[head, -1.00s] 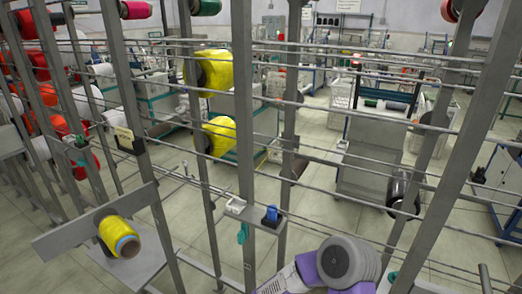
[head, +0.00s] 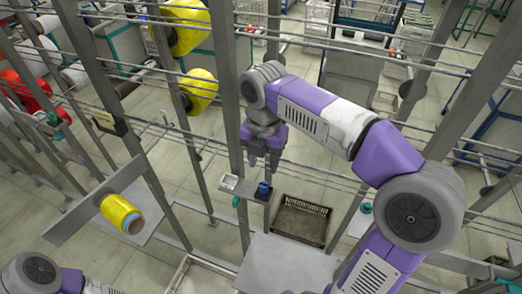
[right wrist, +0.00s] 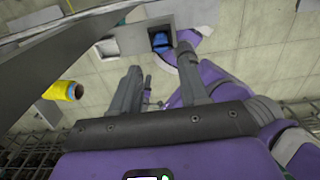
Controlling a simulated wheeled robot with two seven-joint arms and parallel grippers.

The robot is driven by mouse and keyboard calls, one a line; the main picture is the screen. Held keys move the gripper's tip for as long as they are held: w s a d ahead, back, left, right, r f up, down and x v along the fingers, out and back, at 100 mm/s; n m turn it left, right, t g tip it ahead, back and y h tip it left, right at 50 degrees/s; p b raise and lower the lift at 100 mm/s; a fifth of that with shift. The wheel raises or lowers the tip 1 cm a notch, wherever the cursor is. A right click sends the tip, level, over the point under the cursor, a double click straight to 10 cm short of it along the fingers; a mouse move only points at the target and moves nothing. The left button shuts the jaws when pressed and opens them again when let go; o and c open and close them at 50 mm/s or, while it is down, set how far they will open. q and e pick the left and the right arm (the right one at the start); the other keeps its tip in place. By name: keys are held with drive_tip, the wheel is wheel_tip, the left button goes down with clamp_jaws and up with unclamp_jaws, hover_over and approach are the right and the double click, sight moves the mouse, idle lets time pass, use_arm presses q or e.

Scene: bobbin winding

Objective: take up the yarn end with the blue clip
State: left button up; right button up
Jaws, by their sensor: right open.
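The blue clip (head: 263,188) stands in a dark holder on a small grey shelf (head: 245,194) fixed to a post. It also shows in the right wrist view (right wrist: 160,41), just beyond the fingertips. My right gripper (head: 263,160) points down above the clip, apart from it. In the right wrist view its two fingers (right wrist: 160,66) are spread with nothing between them. A yellow yarn bobbin (head: 122,213) sits on a bracket at the left. I cannot make out a loose yarn end. My left gripper is not in view; only part of that arm shows at the lower left.
Upright posts (head: 227,100) and thin horizontal rails cross in front of me, close to the right arm. A dark crate (head: 302,221) stands right of the shelf, near a grey tabletop (head: 285,263). A small teal item hangs at the shelf's left.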

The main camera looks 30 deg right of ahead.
sight(264, 184)
drive_tip(key=shift+s+d+f+b, duration=0.1)
drive_tip(key=shift+s+f+b, duration=0.05)
drive_tip(key=shift+f+b, duration=0.35)
wheel_tip(264, 184, down, 7)
drive_tip(key=b, duration=0.6)
drive_tip(key=shift+f, duration=0.55)
clamp_jaws()
wheel_tip(264, 184, up, 5)
drive_tip(key=p, duration=0.4)
drive_tip(key=shift+f, duration=0.2)
drive_tip(key=shift+f, duration=0.1)
